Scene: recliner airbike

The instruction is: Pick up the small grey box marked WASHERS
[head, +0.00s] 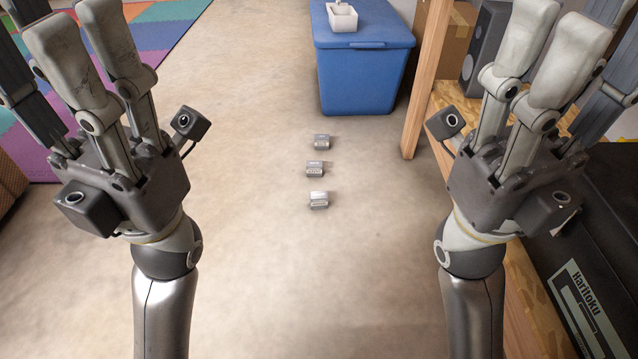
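Three small grey boxes lie in a rough column on the concrete floor: a far box (321,142), a middle box (315,169) and a near box (318,200). Each has a small label on its front, too small to read, so I cannot tell which is marked WASHERS. My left gripper (75,35) is raised at the left, fingers up and spread, empty. My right gripper (555,40) is raised at the right in the same way, empty. Both are well apart from the boxes. Some fingertips are cut off by the top edge.
A blue lidded bin (363,80) stands beyond the boxes, with a white container (342,17) on its lid. A wooden post (427,80) and a black case marked Haritoku (600,240) are at the right. A coloured mat (165,32) lies at the left. Floor around the boxes is clear.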

